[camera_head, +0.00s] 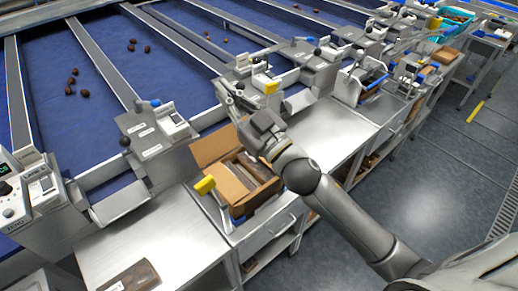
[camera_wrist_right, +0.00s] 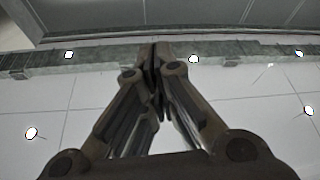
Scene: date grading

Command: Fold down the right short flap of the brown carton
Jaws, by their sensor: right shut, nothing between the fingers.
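The brown carton (camera_head: 228,183) stands on the metal bench in the head view, with brown contents inside. Its back flap (camera_head: 212,146) stands up. The right side of the carton is partly hidden behind my right arm, so I cannot tell how the right short flap stands. My right gripper (camera_head: 226,90) is above and behind the carton's right back corner, apart from it. In the wrist view its fingers (camera_wrist_right: 154,52) are together and hold nothing. That view shows no carton. My left gripper is not in view.
A yellow-topped lever (camera_head: 205,186) stands at the carton's front left. A brown pack (camera_head: 131,278) lies on the bench at the front. Blue sorting lanes (camera_head: 105,65) with several dates lie behind. Metal gate units line the lane ends close to my gripper. The bench right of the carton (camera_head: 325,133) is clear.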

